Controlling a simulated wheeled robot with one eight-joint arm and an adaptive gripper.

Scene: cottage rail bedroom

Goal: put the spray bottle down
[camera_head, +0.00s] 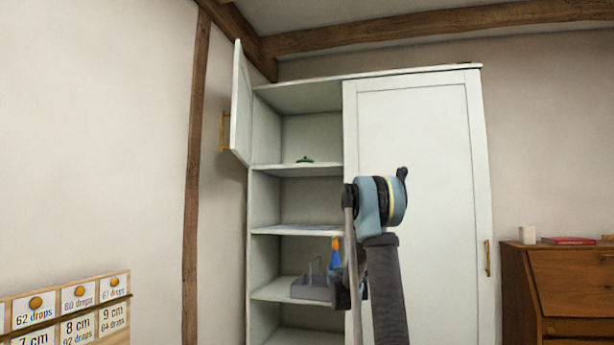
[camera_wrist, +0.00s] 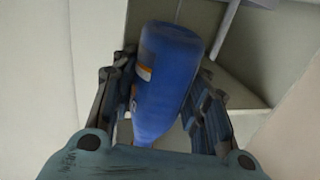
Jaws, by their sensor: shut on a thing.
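The blue spray bottle (camera_wrist: 165,75) is between the fingers of my gripper (camera_wrist: 163,85) in the wrist view. Its body is blue with a partly visible orange label on the left side. In the head view the bottle (camera_head: 335,262) shows as a small blue and orange shape in front of the cabinet's open left side, between two shelves. My gripper is shut on it; in the head view my arm partly hides the gripper and bottle. I cannot tell if the bottle touches a shelf.
The white cabinet (camera_head: 412,180) has its left door (camera_head: 240,105) swung open. A grey caddy (camera_head: 312,290) stands on a lower shelf near the bottle. A small green thing (camera_head: 305,160) sits on an upper shelf. The shelf (camera_head: 290,230) between holds something flat. A wooden bureau (camera_head: 570,285) stands right.

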